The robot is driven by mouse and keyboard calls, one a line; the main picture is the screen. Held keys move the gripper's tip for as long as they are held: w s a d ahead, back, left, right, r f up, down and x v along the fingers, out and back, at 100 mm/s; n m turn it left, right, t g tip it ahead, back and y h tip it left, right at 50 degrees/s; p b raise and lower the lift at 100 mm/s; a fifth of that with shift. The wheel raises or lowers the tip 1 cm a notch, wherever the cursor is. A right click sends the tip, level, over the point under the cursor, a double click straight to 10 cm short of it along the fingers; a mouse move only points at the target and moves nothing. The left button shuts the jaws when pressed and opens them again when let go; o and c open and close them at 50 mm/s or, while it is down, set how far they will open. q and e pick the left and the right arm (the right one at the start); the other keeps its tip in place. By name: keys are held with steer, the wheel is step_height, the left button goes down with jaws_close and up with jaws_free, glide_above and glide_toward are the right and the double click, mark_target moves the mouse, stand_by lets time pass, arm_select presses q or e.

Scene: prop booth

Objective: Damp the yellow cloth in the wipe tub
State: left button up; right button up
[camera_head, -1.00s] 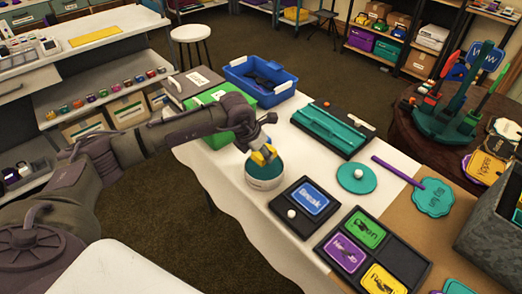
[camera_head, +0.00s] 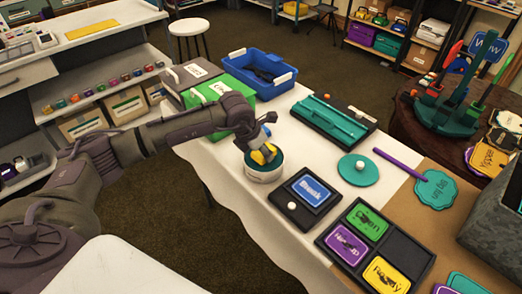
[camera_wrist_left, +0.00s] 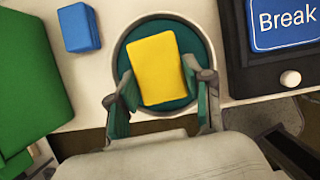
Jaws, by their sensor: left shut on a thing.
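The wipe tub (camera_head: 263,174) is a round white tub with a teal inside, standing open near the white table's left edge. My left gripper (camera_head: 262,150) reaches down over it, shut on the yellow cloth (camera_head: 265,157). In the left wrist view the cloth (camera_wrist_left: 154,68) is a folded yellow rectangle between the two teal-padded fingers (camera_wrist_left: 160,92), set against the teal inside of the tub (camera_wrist_left: 198,38). The cloth appears to be at or inside the tub's mouth; whether it touches the bottom is unclear. My right gripper is not in view.
A teal disc with a white knob (camera_head: 358,170) lies to the right. A black box with a "Break" card (camera_head: 311,191) stands close beside the tub. A green box (camera_head: 222,92) is behind my forearm. A small blue block (camera_wrist_left: 80,27) lies left of the tub.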

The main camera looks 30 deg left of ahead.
arm_select(q)
steer(key=shift+f+b, duration=0.6)
steer(key=shift+b, duration=0.05)
stand_by(1.6)
steer(key=shift+r, duration=0.1)
steer(key=shift+r+p, duration=2)
steer(key=shift+r, duration=1.5)
